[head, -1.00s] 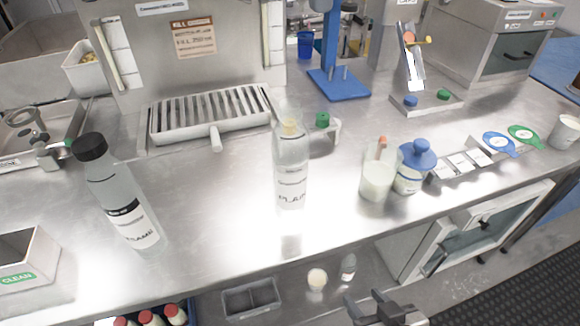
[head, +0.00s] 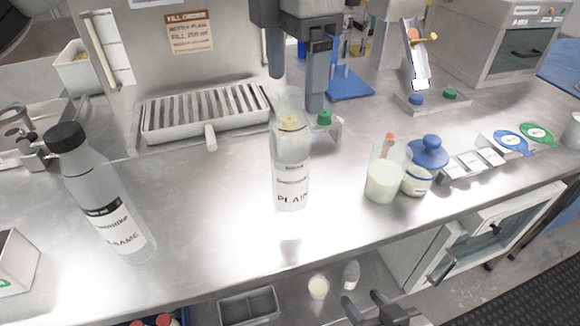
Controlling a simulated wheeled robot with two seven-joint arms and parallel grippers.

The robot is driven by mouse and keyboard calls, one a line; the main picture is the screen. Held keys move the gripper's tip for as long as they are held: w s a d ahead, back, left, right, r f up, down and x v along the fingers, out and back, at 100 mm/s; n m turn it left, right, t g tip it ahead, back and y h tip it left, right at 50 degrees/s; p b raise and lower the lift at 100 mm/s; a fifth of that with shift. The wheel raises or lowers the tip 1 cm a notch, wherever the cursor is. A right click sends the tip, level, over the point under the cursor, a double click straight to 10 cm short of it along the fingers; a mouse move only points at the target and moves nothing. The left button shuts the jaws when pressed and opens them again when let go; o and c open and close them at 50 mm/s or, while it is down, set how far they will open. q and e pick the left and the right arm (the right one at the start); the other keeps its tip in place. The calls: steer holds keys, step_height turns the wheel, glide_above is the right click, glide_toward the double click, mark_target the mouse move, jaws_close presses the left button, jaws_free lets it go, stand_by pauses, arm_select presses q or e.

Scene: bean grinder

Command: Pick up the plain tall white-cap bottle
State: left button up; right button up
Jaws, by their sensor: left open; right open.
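The plain bottle (head: 291,170) stands upright near the middle of the steel counter. It is tall and pale, with PLAIN on its front; its top is pale and hard to make out against the counter, with a small yellowish spot below it. My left gripper (head: 296,92) comes in at the top centre, open and empty, its fingers pointing down on either side of the bottle's top in the picture. I cannot tell whether it is above or behind the bottle. My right gripper (head: 364,302) is open and empty at the bottom edge, in front of the counter.
A black-capped sesame bottle (head: 105,205) stands at left. A milky cup (head: 384,182) and a blue-lidded jar (head: 417,181) stand close to the right. A slatted drip tray (head: 205,112) and a small green-knobbed holder (head: 326,124) lie behind.

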mark_target(291, 91)
arm_select(q)
step_height(291, 91, down, 5)
steer(key=shift+s+a+r, duration=0.1)
steer(key=shift+a, duration=0.05)
steer(key=c, duration=1.3)
